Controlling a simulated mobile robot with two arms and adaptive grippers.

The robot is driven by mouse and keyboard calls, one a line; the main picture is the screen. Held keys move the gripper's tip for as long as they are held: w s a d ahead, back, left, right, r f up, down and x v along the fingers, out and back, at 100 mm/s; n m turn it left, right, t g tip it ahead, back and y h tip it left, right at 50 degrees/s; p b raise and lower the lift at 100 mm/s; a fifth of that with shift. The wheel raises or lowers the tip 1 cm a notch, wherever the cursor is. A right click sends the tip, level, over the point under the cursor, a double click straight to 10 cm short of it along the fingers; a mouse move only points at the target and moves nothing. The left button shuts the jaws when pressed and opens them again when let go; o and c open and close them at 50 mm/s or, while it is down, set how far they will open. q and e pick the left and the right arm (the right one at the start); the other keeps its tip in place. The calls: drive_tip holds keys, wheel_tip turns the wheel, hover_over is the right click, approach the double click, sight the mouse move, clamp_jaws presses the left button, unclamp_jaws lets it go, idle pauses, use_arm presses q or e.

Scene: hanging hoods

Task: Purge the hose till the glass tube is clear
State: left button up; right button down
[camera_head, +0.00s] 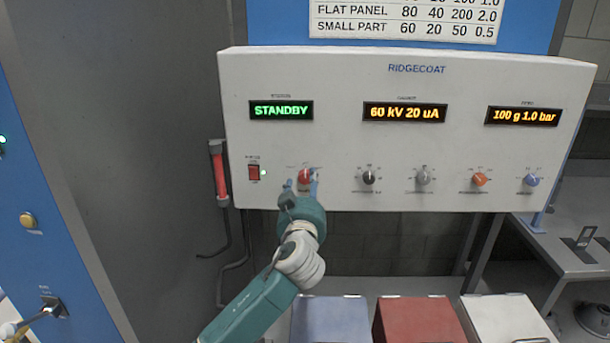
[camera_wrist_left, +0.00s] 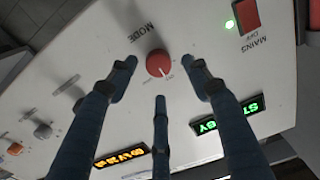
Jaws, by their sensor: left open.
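The white control panel (camera_head: 330,130) marked RIDGECOAT hangs in the middle of the head view. Its left display (camera_head: 281,110) reads STANDBY. The red MODE knob (camera_head: 304,177) is at its lower left and shows plainly in the left wrist view (camera_wrist_left: 158,63). My left gripper (camera_head: 303,186) is open, with its fingers spread around the red knob; I cannot tell whether any finger touches it. The glass tube (camera_head: 220,173), filled red, stands upright left of the panel with a dark hose below it. My right gripper is not in view.
The mains switch (camera_head: 254,172) has a green lamp beside it. Black, grey, orange and blue knobs line the panel to the right. The middle display (camera_head: 405,112) reads 60 kV 20 uA; the right one (camera_head: 521,116) reads 100 g 1.0 bar. Blue, red and white boxes sit below.

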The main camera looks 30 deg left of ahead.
sight(303, 177)
use_arm(q)
drive_tip(key=shift+p+x, duration=0.4)
drive_tip(key=shift+x, duration=1.25)
drive_tip(key=c, duration=1.1)
drive_tip(key=n+b, duration=0.5)
drive_tip(key=b, duration=0.2)
drive_tip(key=shift+f+n+b, duration=0.15)
drive_tip(key=shift+n+b, duration=0.25)
drive_tip(key=shift+c, duration=0.3)
drive_tip(key=n+b, duration=0.1)
drive_tip(key=n, duration=0.1)
drive_tip(key=shift+s+n+b, duration=0.1)
drive_tip(key=shift+n+b, duration=0.2)
drive_tip(key=shift+a+r+n+b, duration=0.15)
drive_tip(key=shift+n+b, duration=0.15)
drive_tip(key=shift+n, duration=0.55)
drive_tip(key=shift+d+r+n+b, duration=0.1)
drive_tip(key=shift+n+b, duration=0.15)
drive_tip(key=shift+n, duration=0.6)
drive_tip(key=shift+a, duration=0.1)
